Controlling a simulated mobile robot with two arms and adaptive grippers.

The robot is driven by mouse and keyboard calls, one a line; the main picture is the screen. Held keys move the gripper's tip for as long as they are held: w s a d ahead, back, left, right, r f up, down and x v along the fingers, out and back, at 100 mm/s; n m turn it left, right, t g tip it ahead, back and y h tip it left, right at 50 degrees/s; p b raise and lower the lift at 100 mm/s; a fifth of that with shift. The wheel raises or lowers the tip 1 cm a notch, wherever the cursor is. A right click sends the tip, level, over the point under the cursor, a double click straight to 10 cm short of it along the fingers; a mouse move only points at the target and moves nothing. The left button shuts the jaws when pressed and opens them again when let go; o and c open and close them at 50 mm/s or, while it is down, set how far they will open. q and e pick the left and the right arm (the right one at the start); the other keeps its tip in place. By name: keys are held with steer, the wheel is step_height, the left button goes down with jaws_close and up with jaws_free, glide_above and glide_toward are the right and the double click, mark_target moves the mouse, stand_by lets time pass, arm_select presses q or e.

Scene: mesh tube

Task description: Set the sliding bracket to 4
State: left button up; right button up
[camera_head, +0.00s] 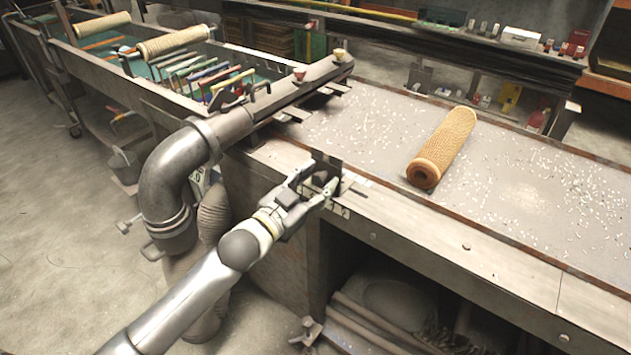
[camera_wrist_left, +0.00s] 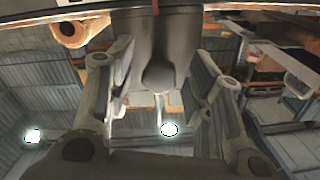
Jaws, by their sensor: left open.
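The sliding bracket (camera_head: 327,163) is a dark upright plate at the table's front edge. Below it is a small pale number scale (camera_head: 339,210), whose marks are too small to read surely, so I cannot tell which number the bracket stands at. My left gripper (camera_head: 318,182) is at the bracket, with its fingers open around the bracket's lower part. In the left wrist view the grey bracket (camera_wrist_left: 155,48) stands between the two spread fingers (camera_wrist_left: 165,85). I cannot tell whether either finger touches it. My right gripper is not in view.
A tan mesh tube (camera_head: 443,147) lies on the tabletop (camera_head: 500,195), right of the bracket, among scattered white bits. A thick grey pipe (camera_head: 230,125) runs close to the left of my gripper. The floor in front of the table is mostly open at left.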

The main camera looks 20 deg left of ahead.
mark_target(314, 169)
arm_select(q)
steer(key=shift+c, duration=0.3)
jaws_close()
steer(key=shift+a, duration=0.1)
steer(key=shift+w+a+p, duration=0.15)
steer(key=shift+w+a, duration=0.15)
steer(key=shift+a, duration=0.4)
steer(key=shift+w+a+p, duration=0.15)
steer(key=shift+w+a, duration=0.1)
steer(key=shift+a, duration=0.45)
steer(key=shift+o, duration=0.3)
jaws_free()
steer(key=v, duration=1.2)
